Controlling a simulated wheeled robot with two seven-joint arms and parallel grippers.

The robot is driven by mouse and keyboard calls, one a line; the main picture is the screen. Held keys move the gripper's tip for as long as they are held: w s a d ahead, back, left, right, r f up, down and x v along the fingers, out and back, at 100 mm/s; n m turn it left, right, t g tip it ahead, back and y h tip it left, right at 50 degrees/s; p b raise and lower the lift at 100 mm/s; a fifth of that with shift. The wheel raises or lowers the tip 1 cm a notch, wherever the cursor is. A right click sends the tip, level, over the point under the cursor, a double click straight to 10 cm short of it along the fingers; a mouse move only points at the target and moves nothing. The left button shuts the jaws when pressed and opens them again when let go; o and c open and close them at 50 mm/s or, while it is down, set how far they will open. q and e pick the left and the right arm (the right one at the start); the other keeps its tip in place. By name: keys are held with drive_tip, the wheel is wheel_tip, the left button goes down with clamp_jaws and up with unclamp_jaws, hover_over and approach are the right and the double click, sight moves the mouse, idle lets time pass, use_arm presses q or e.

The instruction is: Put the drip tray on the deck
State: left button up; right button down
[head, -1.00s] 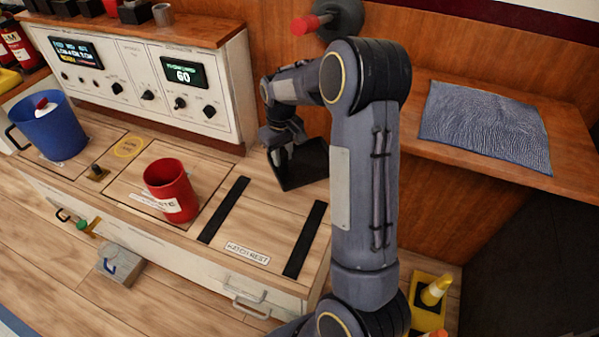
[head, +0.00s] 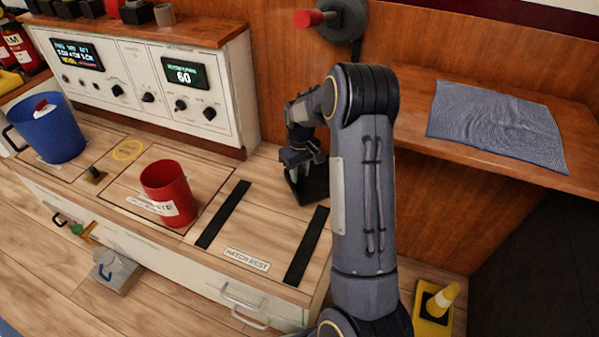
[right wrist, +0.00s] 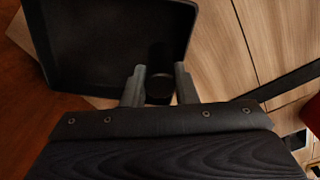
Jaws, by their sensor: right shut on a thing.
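The black drip tray (head: 313,187) is at the back right of the light wooden deck (head: 262,205), partly hidden behind my right arm. My right gripper (head: 301,165) is shut on the tray's near part. In the right wrist view the tray (right wrist: 105,45) lies ahead of the fingers, with a dark grip piece between the two fingertips (right wrist: 159,82). The tray looks nearly level, with its left side by the brown wood panel. I cannot tell whether its underside touches the deck. My left gripper is out of view.
Two black strips (head: 223,214) flank the "hatch rest" label (head: 246,259). A red mug (head: 168,190) stands left of them, and a blue mug (head: 50,128) farther left. The control panel (head: 150,85) rises behind. A blue-grey cloth (head: 495,122) lies on the right shelf.

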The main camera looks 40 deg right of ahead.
drive_tip(key=shift+f, duration=0.1)
drive_tip(key=c, duration=1.1)
unclamp_jaws()
drive_tip(key=shift+c, duration=0.2)
wheel_tip(320, 180, up, 12)
drive_tip(key=p, duration=0.4)
drive_tip(key=s+a+r+t+y, duration=0.1)
drive_tip(key=s+a+r+t, duration=0.1)
drive_tip(key=s+a+r, duration=0.45)
drive_tip(key=s+a+r+m+t+y, duration=0.1)
drive_tip(key=s+a+r+t+y, duration=0.1)
drive_tip(key=s+a, duration=1.4)
drive_tip(key=shift+s+a+t+y, duration=0.2)
drive_tip(key=shift+s+t+y, duration=0.35)
drive_tip(key=shift+s, duration=0.7)
